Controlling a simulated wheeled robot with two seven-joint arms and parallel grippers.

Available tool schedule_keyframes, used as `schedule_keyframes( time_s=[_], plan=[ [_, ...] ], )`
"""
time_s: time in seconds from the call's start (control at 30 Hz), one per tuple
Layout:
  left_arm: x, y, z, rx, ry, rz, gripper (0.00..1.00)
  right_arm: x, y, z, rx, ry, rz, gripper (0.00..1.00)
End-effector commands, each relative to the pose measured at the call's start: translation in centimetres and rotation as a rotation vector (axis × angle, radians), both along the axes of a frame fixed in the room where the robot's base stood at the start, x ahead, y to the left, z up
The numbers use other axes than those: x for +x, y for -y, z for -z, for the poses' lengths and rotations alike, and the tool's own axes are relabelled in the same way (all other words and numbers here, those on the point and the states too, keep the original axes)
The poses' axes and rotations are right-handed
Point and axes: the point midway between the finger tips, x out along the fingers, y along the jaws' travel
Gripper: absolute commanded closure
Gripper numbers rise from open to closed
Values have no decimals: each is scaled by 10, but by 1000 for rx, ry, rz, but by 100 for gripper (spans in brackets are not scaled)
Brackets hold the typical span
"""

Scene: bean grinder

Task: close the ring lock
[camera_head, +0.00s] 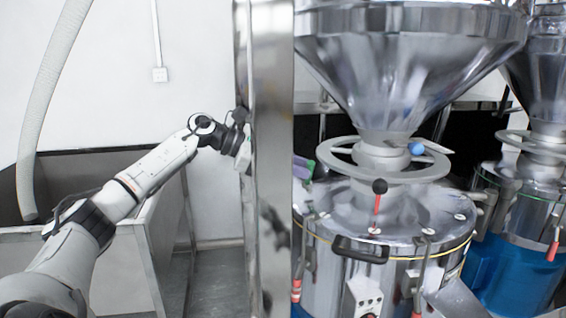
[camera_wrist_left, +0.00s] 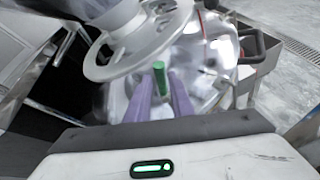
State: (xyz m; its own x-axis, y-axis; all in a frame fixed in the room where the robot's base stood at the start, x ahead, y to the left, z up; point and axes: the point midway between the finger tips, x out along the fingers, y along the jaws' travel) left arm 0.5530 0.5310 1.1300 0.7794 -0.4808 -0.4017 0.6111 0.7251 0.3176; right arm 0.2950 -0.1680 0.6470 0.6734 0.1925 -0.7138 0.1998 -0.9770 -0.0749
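A pale grey spoked ring (camera_head: 345,168) surrounds the neck under the steel hopper (camera_head: 395,70); it also shows in the left wrist view (camera_wrist_left: 115,70). A short lever with a blue ball (camera_head: 416,148) sits at the ring's right side. My left arm passes behind a steel post, which hides its wrist. The purple fingers of my left gripper (camera_head: 303,167) show at the ring's left edge. In the left wrist view the fingers (camera_wrist_left: 162,85) are apart, with a green upright handle (camera_wrist_left: 160,78) between their tips. I cannot tell whether they touch it. My right gripper is not in view.
The grinder drum (camera_head: 400,245) carries a red lever with a black knob (camera_head: 378,187) and a black handle (camera_head: 358,250). A second grinder (camera_head: 515,220) stands at right.

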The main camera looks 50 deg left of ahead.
Motion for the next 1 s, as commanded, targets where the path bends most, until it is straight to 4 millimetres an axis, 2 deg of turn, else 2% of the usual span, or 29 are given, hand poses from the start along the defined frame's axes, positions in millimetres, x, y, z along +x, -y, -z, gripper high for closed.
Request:
schedule_keyframes(
  time_s=[0.13,0.33,0.6,1.0],
  plan=[
    [-20,-14,-2,5,-3,-3,79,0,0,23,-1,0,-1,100],
    [-47,-30,-17,3,1,-3,79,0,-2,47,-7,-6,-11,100],
    [-71,-44,-36,0,2,-1,79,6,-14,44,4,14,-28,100],
    [-74,-46,-39,-1,2,-1,79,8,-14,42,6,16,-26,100]
  ],
)
